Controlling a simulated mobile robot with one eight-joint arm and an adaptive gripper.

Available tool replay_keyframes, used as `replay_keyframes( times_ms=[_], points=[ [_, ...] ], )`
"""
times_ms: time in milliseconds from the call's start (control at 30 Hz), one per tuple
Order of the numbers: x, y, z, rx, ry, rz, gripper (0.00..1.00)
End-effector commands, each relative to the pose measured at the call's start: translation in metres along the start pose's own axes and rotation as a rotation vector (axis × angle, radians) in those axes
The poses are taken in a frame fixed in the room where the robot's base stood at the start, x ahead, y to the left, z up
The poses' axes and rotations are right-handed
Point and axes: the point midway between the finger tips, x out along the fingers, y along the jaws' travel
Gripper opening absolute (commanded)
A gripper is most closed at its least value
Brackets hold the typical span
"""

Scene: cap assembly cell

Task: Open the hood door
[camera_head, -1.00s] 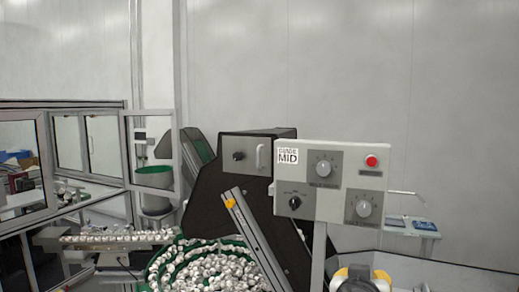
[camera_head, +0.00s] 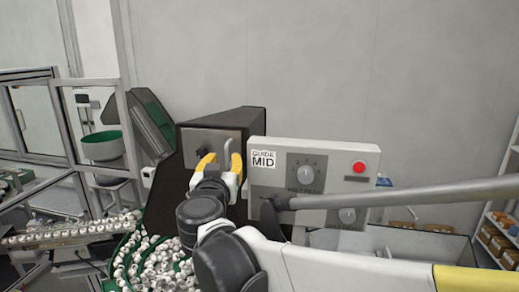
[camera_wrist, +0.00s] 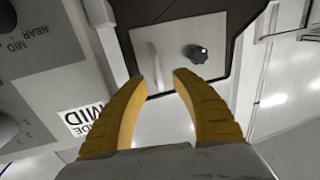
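The hood door is a grey panel (camera_head: 205,137) on the front of the dark hood (camera_head: 256,122), and it looks shut. It carries a pale upright bar handle (camera_head: 228,152) and a black round knob, which shows in the wrist view (camera_wrist: 196,54). My gripper (camera_head: 221,160) has yellow fingers and is open in front of the door. In the wrist view the handle (camera_wrist: 155,66) lies just beyond and between the fingertips (camera_wrist: 161,79). I cannot tell whether a finger touches it.
A control panel (camera_head: 330,150) with dials and a red button (camera_head: 359,167) stands close right of the hood. A green bowl of white caps (camera_head: 165,265) is below left. A glass-walled frame (camera_head: 125,125) stands at the left.

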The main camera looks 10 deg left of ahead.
Motion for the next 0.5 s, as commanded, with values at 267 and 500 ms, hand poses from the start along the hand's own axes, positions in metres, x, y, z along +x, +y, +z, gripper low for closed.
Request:
replay_keyframes(
  times_ms=[267,500],
  points=[
    [0.038,0.001,-0.001,0.0,0.0,0.001,0.32],
    [0.043,0.001,0.0,0.0,0.0,0.0,0.32]
  ],
)
